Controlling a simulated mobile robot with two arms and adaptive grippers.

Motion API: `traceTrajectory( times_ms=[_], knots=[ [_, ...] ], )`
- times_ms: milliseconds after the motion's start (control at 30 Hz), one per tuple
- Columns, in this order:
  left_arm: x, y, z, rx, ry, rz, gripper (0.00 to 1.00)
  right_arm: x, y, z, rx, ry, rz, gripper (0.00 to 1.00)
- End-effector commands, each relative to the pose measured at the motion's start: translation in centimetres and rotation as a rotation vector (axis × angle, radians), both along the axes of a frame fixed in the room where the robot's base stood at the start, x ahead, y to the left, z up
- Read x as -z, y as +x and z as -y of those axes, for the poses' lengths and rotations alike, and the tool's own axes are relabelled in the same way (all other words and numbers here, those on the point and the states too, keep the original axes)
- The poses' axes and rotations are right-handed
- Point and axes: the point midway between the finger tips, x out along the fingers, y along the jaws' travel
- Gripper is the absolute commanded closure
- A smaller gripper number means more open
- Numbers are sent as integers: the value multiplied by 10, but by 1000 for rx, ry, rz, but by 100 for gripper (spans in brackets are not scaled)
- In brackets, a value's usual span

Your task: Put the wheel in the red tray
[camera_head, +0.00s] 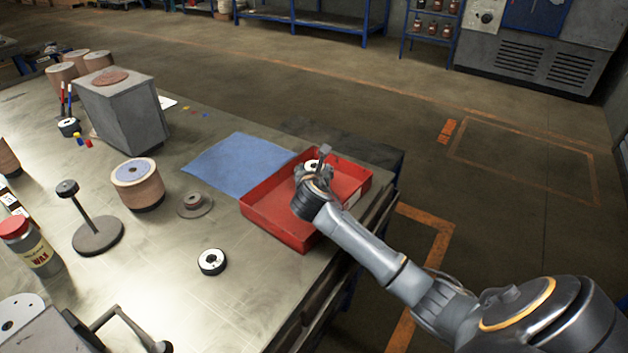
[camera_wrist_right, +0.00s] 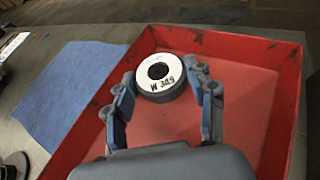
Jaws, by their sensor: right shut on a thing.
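A small wheel with a white face, dark rim and centre hole (camera_head: 312,165) is in my right gripper (camera_head: 318,171), over the red tray (camera_head: 271,222). In the right wrist view, the wheel (camera_wrist_right: 168,69) reads "W 349" and sits between the two fingers of my right gripper (camera_wrist_right: 162,88), which is shut on it. The tray's floor (camera_wrist_right: 238,100) shows behind it. I cannot tell whether the wheel touches the floor. My arm hides part of the tray. A similar wheel (camera_head: 212,262) lies on the table left of the tray. My left gripper is not in view.
A blue cloth (camera_head: 236,164) lies beside the tray, at its far left. A grey flanged disc (camera_head: 195,204), a wooden drum (camera_head: 137,185) and a post on a round base (camera_head: 97,235) stand farther left. The tray is near the table's right edge and otherwise looks empty.

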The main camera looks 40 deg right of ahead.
Motion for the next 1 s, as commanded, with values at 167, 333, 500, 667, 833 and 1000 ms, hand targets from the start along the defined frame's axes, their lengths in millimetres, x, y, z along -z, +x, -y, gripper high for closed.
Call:
traceTrajectory(
  times_ms=[167, 333, 500, 667, 833, 1000],
  knots=[
    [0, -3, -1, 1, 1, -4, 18, 24, 4, 1, 0, 2, -4, 80],
    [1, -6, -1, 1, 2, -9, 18, 36, 5, 2, 0, 0, 0, 80],
    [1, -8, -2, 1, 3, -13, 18, 36, 5, 2, -1, 0, 1, 80],
    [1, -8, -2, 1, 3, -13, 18, 39, 5, 2, -1, 0, 0, 80],
    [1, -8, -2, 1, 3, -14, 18, 40, 4, 2, -1, 1, -1, 22],
    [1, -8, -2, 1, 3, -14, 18, 39, 4, 2, 0, 0, 0, 22]
  ],
)
